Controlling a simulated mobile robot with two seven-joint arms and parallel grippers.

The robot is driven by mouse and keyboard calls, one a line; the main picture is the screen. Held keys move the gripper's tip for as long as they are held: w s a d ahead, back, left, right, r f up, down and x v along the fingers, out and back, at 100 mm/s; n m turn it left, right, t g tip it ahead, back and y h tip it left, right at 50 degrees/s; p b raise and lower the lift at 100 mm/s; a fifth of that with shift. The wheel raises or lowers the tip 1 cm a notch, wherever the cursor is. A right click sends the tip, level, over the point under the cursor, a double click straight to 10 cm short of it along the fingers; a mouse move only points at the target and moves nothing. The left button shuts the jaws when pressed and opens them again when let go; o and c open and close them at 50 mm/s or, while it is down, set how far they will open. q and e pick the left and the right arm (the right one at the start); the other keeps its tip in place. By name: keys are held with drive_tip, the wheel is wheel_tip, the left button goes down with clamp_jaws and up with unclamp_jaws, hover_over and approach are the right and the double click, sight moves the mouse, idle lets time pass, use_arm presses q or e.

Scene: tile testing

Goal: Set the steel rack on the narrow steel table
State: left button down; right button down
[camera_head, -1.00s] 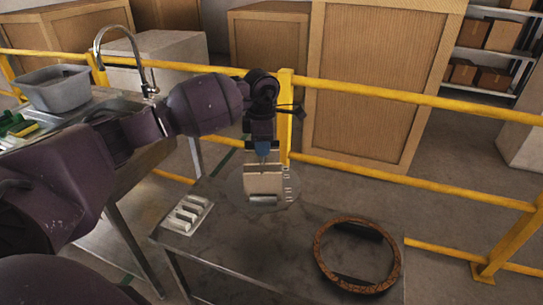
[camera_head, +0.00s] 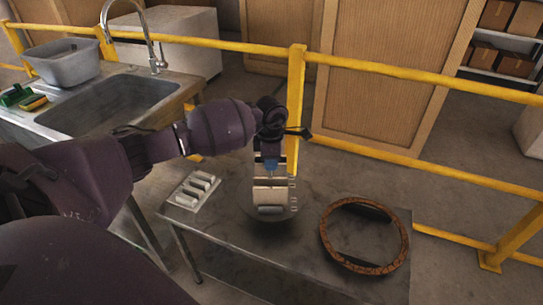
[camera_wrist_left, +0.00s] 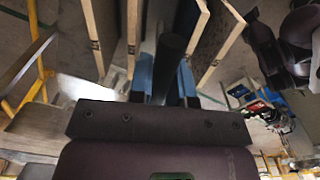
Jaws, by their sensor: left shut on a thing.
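My left gripper (camera_head: 270,168) has blue fingertips and is shut on the steel rack (camera_head: 271,209), which has a rounded plate and holds beige tiles (camera_head: 270,190). The rack hangs upright below the gripper, over the back part of the narrow steel table (camera_head: 235,240). I cannot tell whether its underside touches the top. In the left wrist view, the fingers (camera_wrist_left: 167,82) close on a dark bar (camera_wrist_left: 171,58) of the rack, with tile panels (camera_wrist_left: 216,42) on both sides. My right gripper is not in view.
On the table, a white tray with several bars (camera_head: 194,191) lies left of the rack, and a brown ring (camera_head: 328,247) lies to its right. A yellow railing (camera_head: 400,158) runs behind. A sink counter (camera_head: 112,103) with a grey tub (camera_head: 66,63) stands at left.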

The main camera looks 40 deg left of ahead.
use_arm(q)
drive_tip(key=shift+f+b, duration=0.3)
drive_tip(key=shift+f, duration=1.6)
drive_tip(key=c, duration=1.5)
unclamp_jaws()
drive_tip(key=shift+f, duration=0.25)
drive_tip(key=o, duration=0.4)
drive_tip(key=shift+r, duration=0.1)
drive_tip(key=shift+o, duration=0.2)
